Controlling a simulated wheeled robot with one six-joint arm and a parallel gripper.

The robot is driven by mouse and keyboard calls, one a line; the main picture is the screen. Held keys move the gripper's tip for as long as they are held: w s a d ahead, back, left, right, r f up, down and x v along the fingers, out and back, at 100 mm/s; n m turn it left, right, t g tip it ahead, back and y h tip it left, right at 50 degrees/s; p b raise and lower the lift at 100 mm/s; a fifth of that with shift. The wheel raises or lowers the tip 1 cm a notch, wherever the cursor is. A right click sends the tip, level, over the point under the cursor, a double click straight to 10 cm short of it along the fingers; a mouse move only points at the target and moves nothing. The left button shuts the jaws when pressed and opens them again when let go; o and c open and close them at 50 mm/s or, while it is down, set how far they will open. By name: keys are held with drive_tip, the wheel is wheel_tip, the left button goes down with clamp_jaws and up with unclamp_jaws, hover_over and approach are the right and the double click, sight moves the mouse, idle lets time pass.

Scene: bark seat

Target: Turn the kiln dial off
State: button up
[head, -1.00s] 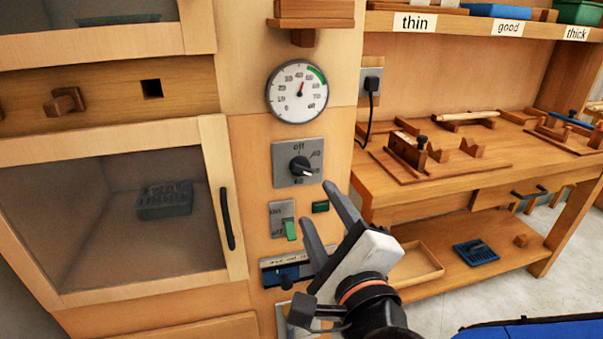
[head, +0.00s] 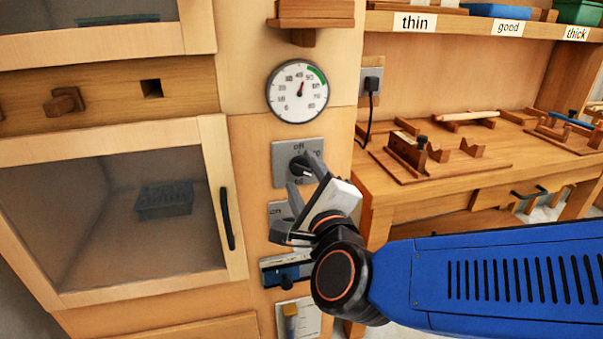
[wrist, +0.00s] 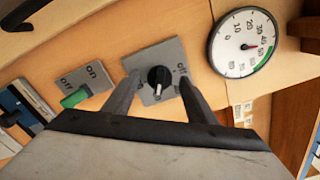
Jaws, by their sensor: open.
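The kiln dial is a black knob (head: 298,164) on a grey plate (head: 283,151), marked "off" at the top in the head view. In the wrist view the knob (wrist: 158,80) shows whole, its white mark pointing down the picture, not at "off". In the head view my gripper (head: 300,173) partly covers the knob and plate. My gripper (wrist: 158,77) is open, with one finger on each side of the knob in the wrist view. Whether the fingers touch it I cannot tell.
A round gauge (head: 297,91) sits above the dial. A grey switch plate (head: 278,211) is below it; its green lever (wrist: 75,98) shows in the wrist view. The glass kiln door (head: 110,225) with a black handle (head: 227,219) is left. A wooden workbench (head: 455,190) stands right.

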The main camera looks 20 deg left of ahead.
drive_tip(key=shift+x, duration=0.75)
drive_tip(key=c, duration=1)
